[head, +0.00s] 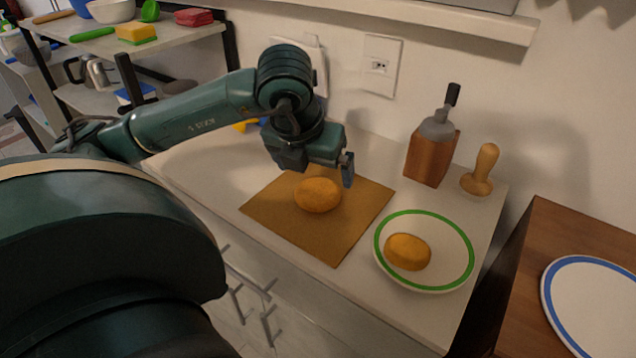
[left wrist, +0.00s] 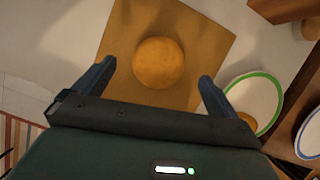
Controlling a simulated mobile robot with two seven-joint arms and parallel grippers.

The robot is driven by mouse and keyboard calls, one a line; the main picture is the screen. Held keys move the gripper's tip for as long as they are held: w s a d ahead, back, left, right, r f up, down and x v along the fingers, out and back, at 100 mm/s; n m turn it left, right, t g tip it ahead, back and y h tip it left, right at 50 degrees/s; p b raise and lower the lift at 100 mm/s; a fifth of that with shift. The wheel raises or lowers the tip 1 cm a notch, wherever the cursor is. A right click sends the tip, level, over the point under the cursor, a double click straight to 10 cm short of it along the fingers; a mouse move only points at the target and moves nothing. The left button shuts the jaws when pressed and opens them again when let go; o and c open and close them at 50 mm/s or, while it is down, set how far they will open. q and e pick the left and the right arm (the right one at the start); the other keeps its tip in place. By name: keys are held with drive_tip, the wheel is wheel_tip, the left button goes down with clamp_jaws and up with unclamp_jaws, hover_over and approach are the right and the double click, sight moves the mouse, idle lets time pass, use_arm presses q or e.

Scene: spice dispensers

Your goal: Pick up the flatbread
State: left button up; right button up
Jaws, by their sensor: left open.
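A round golden-brown flatbread (head: 318,195) lies on a tan square mat (head: 340,240) on the white counter. It also shows in the left wrist view (left wrist: 158,62), ahead of and between the fingers. A second golden-brown piece (head: 407,252) lies on the green-rimmed plate (head: 452,275) to the right; I cannot tell which one the task names. My left gripper (head: 322,172) is just above and behind the bread on the mat. Its fingers (left wrist: 153,85) are spread apart and hold nothing. My right gripper is not in view.
A wooden block with a grey-topped dispenser (head: 428,158) and a wooden press (head: 482,168) stand at the counter's back right. A blue-rimmed plate (head: 600,305) sits on a brown table at right. A shelf (head: 170,42) with bowls and a sponge stands at back left.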

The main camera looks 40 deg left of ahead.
sight(320, 186)
use_arm(q)
drive_tip(key=x, duration=0.5)
drive_tip(key=shift+f, duration=0.2)
drive_tip(key=shift+r, duration=0.1)
drive_tip(key=c, duration=1.1)
